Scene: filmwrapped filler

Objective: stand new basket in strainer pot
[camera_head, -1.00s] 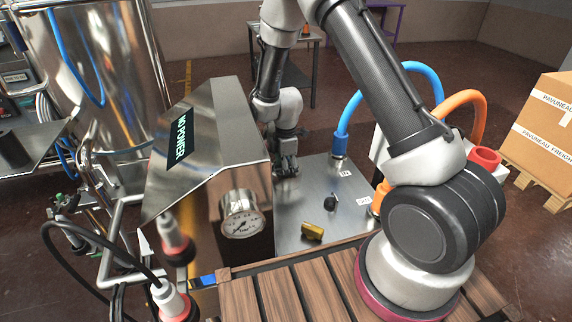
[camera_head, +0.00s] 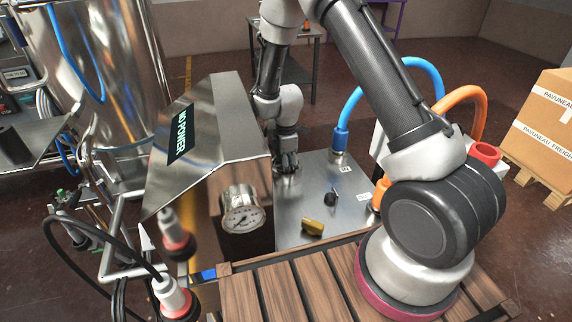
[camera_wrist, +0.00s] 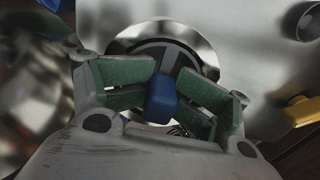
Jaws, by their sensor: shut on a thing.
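My gripper (camera_head: 286,166) points down over the steel plate, just behind the slanted steel cabinet. In the wrist view its green-padded fingers (camera_wrist: 163,92) are shut on a blue block (camera_wrist: 161,104), which looks like the handle of the basket. Below it is a dark ring with spokes (camera_wrist: 150,53), probably the basket's top. It lies within the outline of a shiny round metal rim (camera_wrist: 192,35), which looks like the strainer pot. I cannot tell how deep the basket sits. The cabinet and my gripper hide the pot and basket in the head view.
Blue (camera_head: 343,118) and orange (camera_head: 474,98) hoses rise at the right.

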